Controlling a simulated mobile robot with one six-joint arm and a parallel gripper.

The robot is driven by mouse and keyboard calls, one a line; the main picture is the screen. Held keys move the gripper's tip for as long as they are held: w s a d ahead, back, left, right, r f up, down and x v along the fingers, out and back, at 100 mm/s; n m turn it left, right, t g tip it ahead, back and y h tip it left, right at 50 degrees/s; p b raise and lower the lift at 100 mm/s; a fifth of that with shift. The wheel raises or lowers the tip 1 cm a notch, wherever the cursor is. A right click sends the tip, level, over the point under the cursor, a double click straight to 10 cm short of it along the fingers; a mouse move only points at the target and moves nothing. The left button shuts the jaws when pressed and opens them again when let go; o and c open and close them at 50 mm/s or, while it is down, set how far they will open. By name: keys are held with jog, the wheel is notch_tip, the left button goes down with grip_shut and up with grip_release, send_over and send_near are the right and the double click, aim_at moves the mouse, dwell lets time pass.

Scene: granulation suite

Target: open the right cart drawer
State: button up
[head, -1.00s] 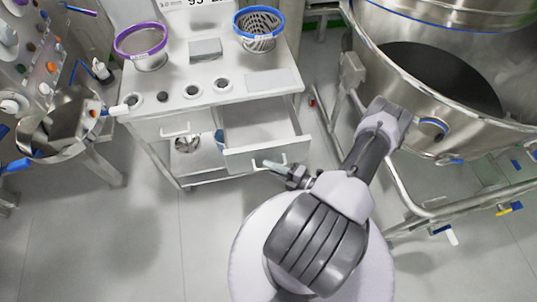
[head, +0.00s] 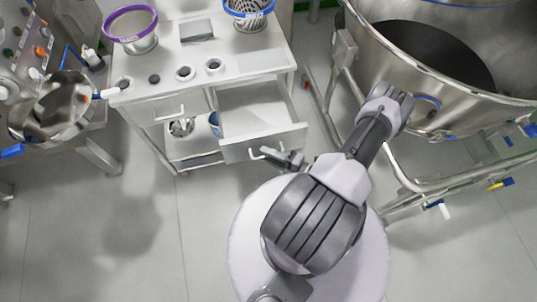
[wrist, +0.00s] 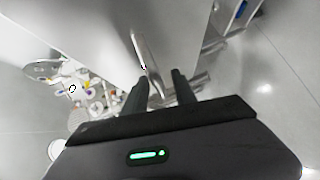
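The white cart's right drawer (head: 262,105) is pulled well out, and its empty-looking inside shows in the head view. Its front carries a bar handle (head: 256,155). My gripper (head: 294,160) is at the right end of this handle. In the wrist view, the handle (wrist: 146,50) runs down between my two fingers (wrist: 160,82), closer to the left one. The fingers stand apart with a clear gap, so the gripper is open around the handle. Whether a finger touches the bar is not clear.
The cart's left drawer (head: 165,117) is shut. A purple-rimmed sieve (head: 133,40) and a blue-rimmed basket (head: 248,14) stand on the cart top. A large steel vessel (head: 400,70) with a tube frame stands at the right. The floor in front of the cart is clear.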

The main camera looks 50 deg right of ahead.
jog(key=p+v, duration=0.1)
jog(key=v, duration=1.6)
jog(key=shift+s, duration=0.25)
